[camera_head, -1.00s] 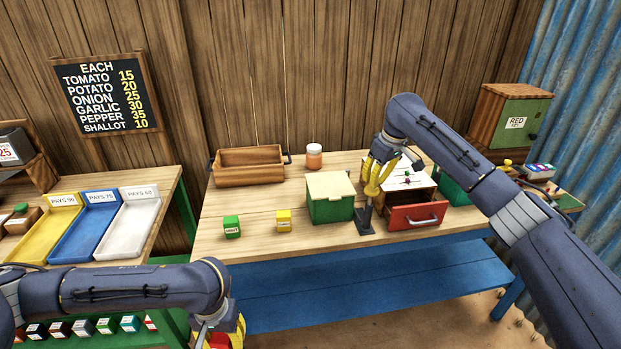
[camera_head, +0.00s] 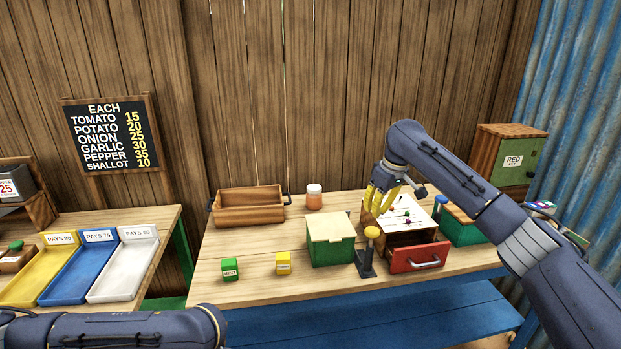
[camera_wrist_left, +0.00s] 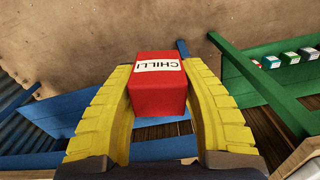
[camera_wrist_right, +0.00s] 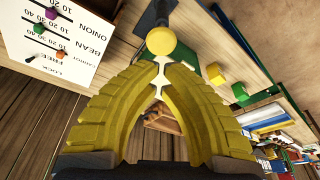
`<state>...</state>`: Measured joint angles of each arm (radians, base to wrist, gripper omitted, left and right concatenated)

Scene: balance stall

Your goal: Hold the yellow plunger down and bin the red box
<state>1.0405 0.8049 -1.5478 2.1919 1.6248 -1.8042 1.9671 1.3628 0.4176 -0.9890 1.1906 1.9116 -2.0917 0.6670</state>
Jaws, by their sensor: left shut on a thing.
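The yellow plunger (camera_head: 372,232) stands upright on a dark stand at the table's front, beside a green bin with a cream lid (camera_head: 331,226). The lid is down. My right gripper (camera_head: 374,211) is over the table just behind the plunger. In the right wrist view its fingertips (camera_wrist_right: 161,72) are close together with nothing between them, and the yellow knob (camera_wrist_right: 175,40) shows just beyond them. In the left wrist view my left gripper (camera_wrist_left: 158,70) is shut on the red box (camera_wrist_left: 158,103), labelled CHILLI. The left gripper is outside the head view.
A green box (camera_head: 230,268) and a yellow box (camera_head: 283,263) stand at the table's front left. An open red drawer (camera_head: 418,257) juts out right of the plunger. A blue-topped plunger (camera_head: 440,200), a wooden tray (camera_head: 248,217) and a jar (camera_head: 314,196) stand farther back.

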